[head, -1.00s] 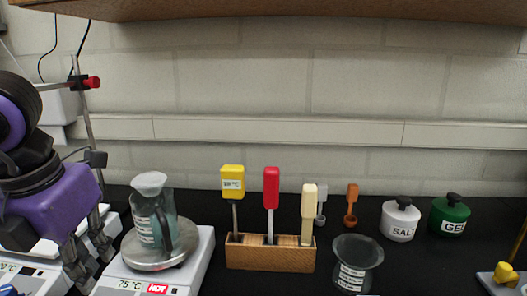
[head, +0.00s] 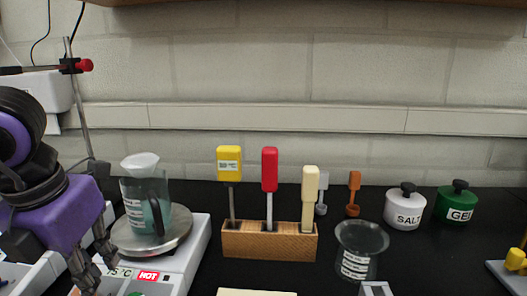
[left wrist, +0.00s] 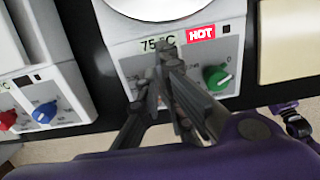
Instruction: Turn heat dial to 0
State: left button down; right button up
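The heat dial (left wrist: 217,78) is a green knob on the front panel of a white hotplate (left wrist: 125,32), right of centre in the left wrist view. Only its top edge shows in the head view (head: 136,293). The panel reads 75 °C beside a red HOT label (left wrist: 201,33). My left gripper (head: 97,268) is above the panel's left part in the head view, its fingers apart and empty. In the left wrist view its fingers (left wrist: 165,68) cover part of the panel left of the dial and look apart from it. My right gripper is out of view.
A beaker (head: 150,218) of bluish liquid stands on the hotplate's round top. A second device with red and blue knobs (left wrist: 45,112) stands to the left. A wooden rack (head: 268,243) with tools and an empty beaker (head: 360,250) stand to the right.

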pick_arm(q)
jog(key=shift+s+a+f, duration=0.15)
jog(key=shift+a+f, duration=0.15)
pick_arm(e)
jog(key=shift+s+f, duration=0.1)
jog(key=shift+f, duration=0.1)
pick_arm(q)
jog(key=shift+a, duration=0.15)
